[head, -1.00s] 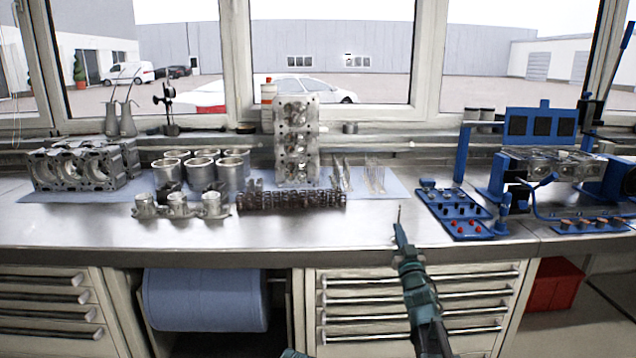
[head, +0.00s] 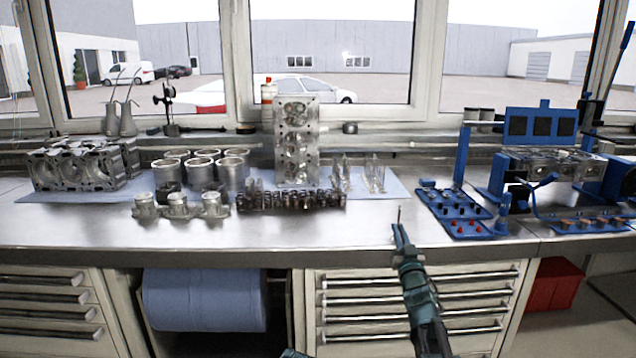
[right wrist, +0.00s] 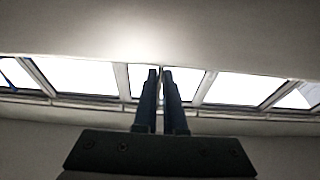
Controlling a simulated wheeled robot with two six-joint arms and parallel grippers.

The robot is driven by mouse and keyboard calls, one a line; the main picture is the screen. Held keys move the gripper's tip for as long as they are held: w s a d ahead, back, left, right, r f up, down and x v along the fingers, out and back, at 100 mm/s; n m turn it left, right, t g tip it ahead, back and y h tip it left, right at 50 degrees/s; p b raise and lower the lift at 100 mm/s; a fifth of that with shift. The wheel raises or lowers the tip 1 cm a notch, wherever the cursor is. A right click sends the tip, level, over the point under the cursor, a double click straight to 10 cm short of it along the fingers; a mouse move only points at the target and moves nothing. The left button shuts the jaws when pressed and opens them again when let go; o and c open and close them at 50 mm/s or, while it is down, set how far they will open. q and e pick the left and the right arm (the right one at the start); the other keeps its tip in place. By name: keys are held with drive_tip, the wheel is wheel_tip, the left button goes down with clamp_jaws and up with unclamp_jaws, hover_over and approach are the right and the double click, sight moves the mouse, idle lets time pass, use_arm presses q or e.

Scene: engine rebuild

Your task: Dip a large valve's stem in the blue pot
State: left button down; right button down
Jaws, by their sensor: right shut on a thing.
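My right gripper (head: 400,236) is in the head view, pointing up and away above the bench's front edge. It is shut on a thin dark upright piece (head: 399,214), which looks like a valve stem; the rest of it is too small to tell. In the right wrist view the two blue fingers (right wrist: 161,92) are close together. A small blue upright pot-like piece (head: 502,215) stands at the right end of the blue tray, to the right of and beyond my gripper. Slim silvery upright pieces (head: 374,176), perhaps valves, stand on the blue mat.
The blue tray (head: 470,236) holds several black and red pieces. A blue stand with an engine head (head: 555,165) is at the right. The steel bench front (head: 330,236) is clear.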

idle(0.5)
wheel_tip(320, 180, up, 9)
drive_tip(key=p, duration=0.9)
idle(0.4)
drive_tip(key=s+r+p, duration=0.9)
drive_tip(key=s, duration=0.1)
drive_tip(key=shift+d, duration=0.2)
idle(0.3)
